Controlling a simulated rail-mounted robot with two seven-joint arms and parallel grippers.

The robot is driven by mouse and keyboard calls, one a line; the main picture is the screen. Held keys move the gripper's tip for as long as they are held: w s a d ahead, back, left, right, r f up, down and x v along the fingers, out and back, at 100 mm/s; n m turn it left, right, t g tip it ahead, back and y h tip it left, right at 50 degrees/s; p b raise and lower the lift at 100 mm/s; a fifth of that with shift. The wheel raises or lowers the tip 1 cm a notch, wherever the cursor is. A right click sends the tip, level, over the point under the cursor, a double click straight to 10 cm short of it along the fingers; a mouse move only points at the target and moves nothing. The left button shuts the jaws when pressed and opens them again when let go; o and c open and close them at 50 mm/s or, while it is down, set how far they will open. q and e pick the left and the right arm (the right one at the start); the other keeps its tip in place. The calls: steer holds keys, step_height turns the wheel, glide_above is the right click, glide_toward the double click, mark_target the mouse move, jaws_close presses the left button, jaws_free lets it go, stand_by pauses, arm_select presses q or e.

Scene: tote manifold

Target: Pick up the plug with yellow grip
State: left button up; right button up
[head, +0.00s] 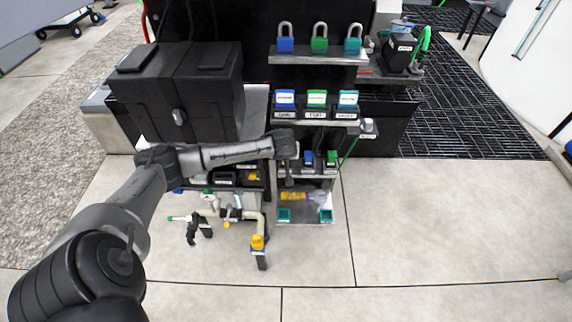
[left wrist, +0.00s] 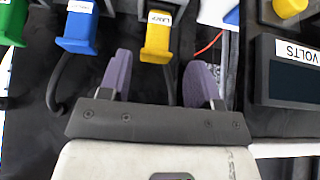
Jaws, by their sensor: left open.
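The plug with yellow grip (left wrist: 157,38) shows in the left wrist view at top centre, with a white label and a dark cable below it. My left gripper (left wrist: 159,62) is open, its two purple fingers pointing toward the plug, one on either side of its line. The yellow grip appears just past the fingertips, with nothing held. In the head view my left gripper (head: 288,178) hangs at the left end of the small plug shelf and the yellow plug cannot be made out, apparently hidden behind my wrist. My right gripper is not in view.
A blue plug (left wrist: 77,28) and a green plug (left wrist: 13,22) stand to the left of the yellow one. A dark box marked VOLTS (left wrist: 288,72) is close on the right. In the head view, a shelf with padlocks (head: 320,60) rises behind; open floor (head: 450,220) lies right.

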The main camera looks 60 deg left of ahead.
arm_select(q)
steer(key=b+x, duration=0.3)
steer(key=x, duration=0.1)
steer(key=shift+w+f, duration=0.3)
steer(key=shift+f, duration=0.05)
steer(key=shift+w+a+f, duration=0.15)
steer(key=shift+a+f, duration=0.15)
steer(key=shift+f, duration=0.15)
steer(key=shift+c, duration=0.4)
steer(key=c, duration=0.9)
